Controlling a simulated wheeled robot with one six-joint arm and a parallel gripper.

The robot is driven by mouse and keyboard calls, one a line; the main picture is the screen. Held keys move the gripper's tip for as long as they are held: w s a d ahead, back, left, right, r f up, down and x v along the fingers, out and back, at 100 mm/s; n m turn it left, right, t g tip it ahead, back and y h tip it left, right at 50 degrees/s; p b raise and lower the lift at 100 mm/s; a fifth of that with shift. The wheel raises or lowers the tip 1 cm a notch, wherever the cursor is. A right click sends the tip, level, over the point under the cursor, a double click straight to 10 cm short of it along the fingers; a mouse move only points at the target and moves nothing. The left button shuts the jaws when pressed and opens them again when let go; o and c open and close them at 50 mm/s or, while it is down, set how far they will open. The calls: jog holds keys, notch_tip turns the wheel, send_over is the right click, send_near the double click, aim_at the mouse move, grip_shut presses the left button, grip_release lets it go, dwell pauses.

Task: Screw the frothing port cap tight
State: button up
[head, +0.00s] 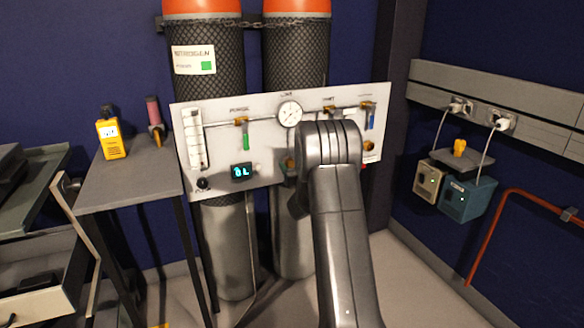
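A light grey panel (222,118) hangs in front of two tall gas cylinders in the head view. A small brass-coloured fitting (289,163) shows low on the panel, right at the left edge of my arm. Another brass-coloured fitting (369,146) shows to the right of the arm. I cannot tell which of these, if either, is the frothing port cap, or how tight it sits. My arm rises from the bottom and covers the lower right middle of the panel. My gripper is hidden behind the arm, so its fingers and any grasp do not show.
The panel carries a round gauge (290,113), a green-handled valve (245,138), a blue-handled valve (370,117) and a lit display (242,171). A grey side table (125,185) with a yellow meter (110,139) stands left. Two wall-side boxes, one teal (468,199), are right.

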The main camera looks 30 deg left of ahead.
jog(key=c, duration=1)
jog(key=shift+o, duration=0.2)
jog(key=shift+m, duration=0.4)
jog(key=shift+m+p, duration=0.4)
jog(key=shift+m, duration=2.2)
jog(key=o, duration=1)
